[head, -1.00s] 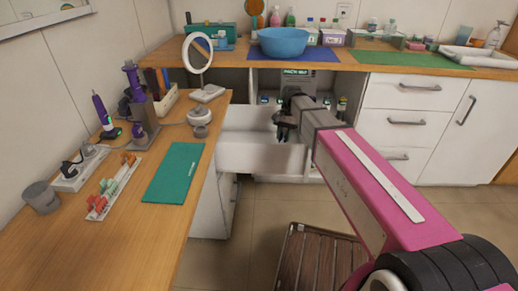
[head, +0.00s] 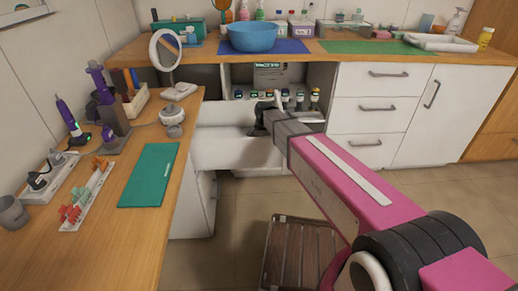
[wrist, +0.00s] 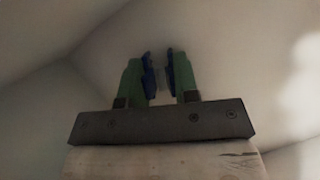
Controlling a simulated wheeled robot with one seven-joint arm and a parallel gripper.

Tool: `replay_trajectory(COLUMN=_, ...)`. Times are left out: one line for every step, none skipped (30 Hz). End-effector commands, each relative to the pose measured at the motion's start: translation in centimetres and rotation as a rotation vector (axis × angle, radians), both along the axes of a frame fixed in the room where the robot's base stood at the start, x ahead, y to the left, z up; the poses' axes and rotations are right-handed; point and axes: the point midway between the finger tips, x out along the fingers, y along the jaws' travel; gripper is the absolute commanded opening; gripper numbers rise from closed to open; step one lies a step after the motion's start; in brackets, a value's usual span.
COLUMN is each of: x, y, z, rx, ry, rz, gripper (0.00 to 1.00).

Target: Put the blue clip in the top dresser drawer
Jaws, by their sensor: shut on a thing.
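My gripper (wrist: 160,82) has green fingers, and in the wrist view they are closed on the blue clip (wrist: 148,76), whose blue parts show between the fingertips. In the head view my gripper (head: 258,125) is dark and small, and the clip cannot be made out there. The gripper is over the open top dresser drawer (head: 232,156), a white drawer pulled out beside the wooden desk. Pale drawer walls surround the fingers in the wrist view. How far the clip is above the drawer floor I cannot tell.
The wooden desk (head: 110,240) on the left holds a clip tray (head: 88,196), a green mat (head: 150,175) and a round mirror (head: 166,50). A slatted stool (head: 298,258) stands on the floor below my arm. A counter with a blue bowl (head: 252,37) is behind.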

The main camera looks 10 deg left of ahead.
Motion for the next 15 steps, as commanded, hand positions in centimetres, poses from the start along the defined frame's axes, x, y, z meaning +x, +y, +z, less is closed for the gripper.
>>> replay_trajectory(x=0.0, y=0.0, z=0.04, rx=0.0, ry=0.0, rz=0.0, gripper=0.02)
replay_trajectory(x=0.0, y=0.0, z=0.05, rx=0.0, ry=0.0, rz=0.0, gripper=0.02)
replay_trajectory(x=0.0, y=0.0, z=0.07, rx=0.0, ry=0.0, rz=0.0, gripper=0.02)
replay_trajectory(x=0.0, y=0.0, z=0.07, rx=0.0, ry=0.0, rz=0.0, gripper=0.02)
replay_trajectory(x=0.0, y=0.0, z=0.05, rx=0.0, ry=0.0, rz=0.0, gripper=0.02)
replay_trajectory(x=0.01, y=0.0, z=0.0, rx=0.0, ry=0.0, rz=0.0, gripper=0.02)
replay_trajectory(x=0.01, y=0.01, z=-0.09, rx=0.0, ry=0.0, rz=0.0, gripper=0.02)
replay_trajectory(x=0.0, y=0.0, z=-0.17, rx=0.0, ry=0.0, rz=0.0, gripper=0.02)
replay_trajectory(x=0.01, y=0.0, z=-0.24, rx=0.0, ry=0.0, rz=0.0, gripper=0.32)
replay_trajectory(x=0.0, y=0.0, z=-0.21, rx=0.0, ry=0.0, rz=0.0, gripper=0.41)
replay_trajectory(x=0.0, y=0.0, z=-0.2, rx=0.0, ry=-0.001, rz=0.0, gripper=0.51)
replay_trajectory(x=0.01, y=0.01, z=-0.2, rx=0.0, ry=-0.001, rz=0.0, gripper=0.54)
replay_trajectory(x=0.0, y=0.0, z=-0.18, rx=0.0, ry=-0.001, rz=0.0, gripper=0.54)
replay_trajectory(x=0.0, y=0.0, z=-0.18, rx=0.0, ry=-0.001, rz=0.0, gripper=0.54)
replay_trajectory(x=0.0, y=0.0, z=-0.18, rx=0.0, ry=0.0, rz=0.0, gripper=0.54)
